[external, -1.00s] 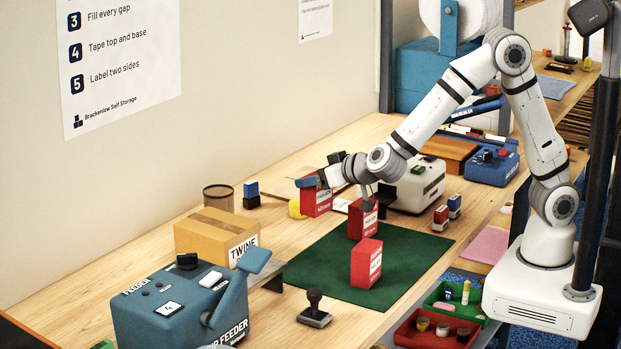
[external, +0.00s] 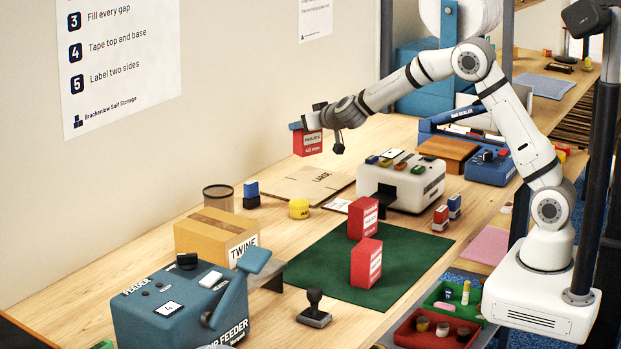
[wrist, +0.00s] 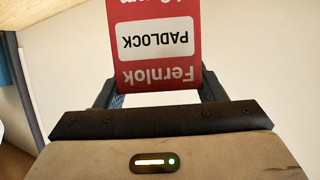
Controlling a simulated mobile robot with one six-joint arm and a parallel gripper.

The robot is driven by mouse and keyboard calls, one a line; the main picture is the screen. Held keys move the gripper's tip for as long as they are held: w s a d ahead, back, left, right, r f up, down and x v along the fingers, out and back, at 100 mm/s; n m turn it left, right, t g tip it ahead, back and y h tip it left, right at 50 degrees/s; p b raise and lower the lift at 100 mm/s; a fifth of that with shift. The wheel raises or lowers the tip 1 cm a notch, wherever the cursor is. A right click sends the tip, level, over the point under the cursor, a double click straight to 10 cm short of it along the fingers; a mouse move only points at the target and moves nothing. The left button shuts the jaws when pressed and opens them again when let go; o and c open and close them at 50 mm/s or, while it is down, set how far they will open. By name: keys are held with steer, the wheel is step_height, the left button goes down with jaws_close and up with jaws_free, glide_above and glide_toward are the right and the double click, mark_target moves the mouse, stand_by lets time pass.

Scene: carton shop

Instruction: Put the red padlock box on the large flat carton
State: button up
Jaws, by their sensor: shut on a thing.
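My gripper (external: 308,128) is shut on a red padlock box (external: 308,144). In the wrist view the box (wrist: 155,70) is between the fingers, with "Fernlok PADLOCK" upside down on its face. The box is in the air, near the wall side of the bench. The large flat carton (external: 305,184), a brown sheet marked "LARGE", lies on the bench lower in the picture, just below the held box. Box and carton are apart. Two more red boxes stand on the green mat, one behind (external: 363,218) and one in front (external: 366,263).
The green mat (external: 330,262) lies right of the twine carton (external: 215,235). A cream machine (external: 402,180) stands right of the flat carton. A blue feeder machine (external: 180,305) is at front left.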

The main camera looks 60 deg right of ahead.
mark_target(310, 140)
steer(key=shift+w+d+f, duration=0.15)
steer(key=shift+d+f, duration=0.1)
steer(key=shift+d, duration=0.25)
steer(key=shift+w+d+f, duration=0.1)
steer(key=shift+d+f, duration=0.1)
steer(key=shift+d, duration=0.3)
step_height(310, 140, down, 5)
steer(key=shift+r+b, duration=0.2)
steer(key=shift+b, duration=0.8)
steer(key=shift+f+b, duration=0.35)
steer(key=shift+f, duration=1.85)
steer(key=shift+f, duration=0.1)
steer(key=o, duration=1.1)
steer(key=shift+c, duration=0.2)
